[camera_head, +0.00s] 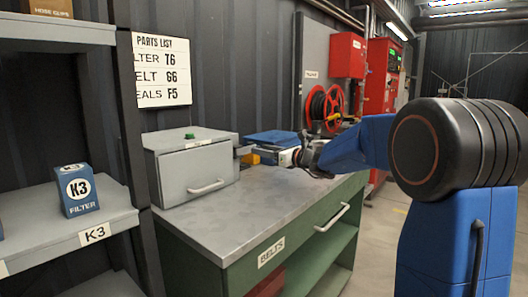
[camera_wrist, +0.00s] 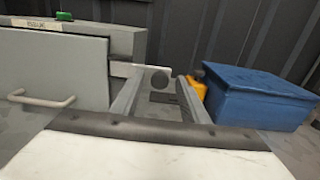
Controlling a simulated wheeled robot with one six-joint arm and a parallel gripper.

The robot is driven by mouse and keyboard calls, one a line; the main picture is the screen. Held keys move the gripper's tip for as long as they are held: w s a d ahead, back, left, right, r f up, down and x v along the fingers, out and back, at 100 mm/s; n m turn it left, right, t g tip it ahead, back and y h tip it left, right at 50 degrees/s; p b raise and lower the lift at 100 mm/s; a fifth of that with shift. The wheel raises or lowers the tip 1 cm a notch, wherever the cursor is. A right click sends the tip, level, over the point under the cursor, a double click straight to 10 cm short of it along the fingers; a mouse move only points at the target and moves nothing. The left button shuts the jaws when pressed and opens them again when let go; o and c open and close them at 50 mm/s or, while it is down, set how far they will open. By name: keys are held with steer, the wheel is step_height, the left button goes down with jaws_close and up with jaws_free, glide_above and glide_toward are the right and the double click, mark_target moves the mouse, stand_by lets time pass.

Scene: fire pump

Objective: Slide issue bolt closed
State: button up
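A pale bar (camera_wrist: 122,70), which looks like the issue bolt, sticks out from the box's right side. A round grey knob (camera_wrist: 158,78) shows at the bar's end. My gripper (camera_wrist: 160,88) is open, with one finger on each side of the knob in the picture. I cannot tell whether either finger touches it. In the head view my gripper (camera_head: 262,152) reaches left toward the box, and the bolt is hard to make out.
A blue box (camera_wrist: 258,97) stands close to the right of my gripper, with a yellow object (camera_wrist: 198,86) beside it. A green button (camera_head: 189,136) is on top of the grey box. The bench top (camera_head: 225,212) in front is clear. Shelves with a blue filter carton (camera_head: 77,190) stand left.

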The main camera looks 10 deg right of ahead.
mark_target(245, 150)
jaws_close()
steer(key=shift+s+a, duration=0.65)
steer(key=shift+a, duration=0.25)
steer(key=shift+s+a, duration=0.6)
steer(key=shift+a, duration=0.25)
steer(key=shift+o, duration=0.3)
jaws_free()
steer(key=shift+s+a, duration=0.1)
steer(key=v, duration=1.7)
steer(key=shift+s, duration=0.15)
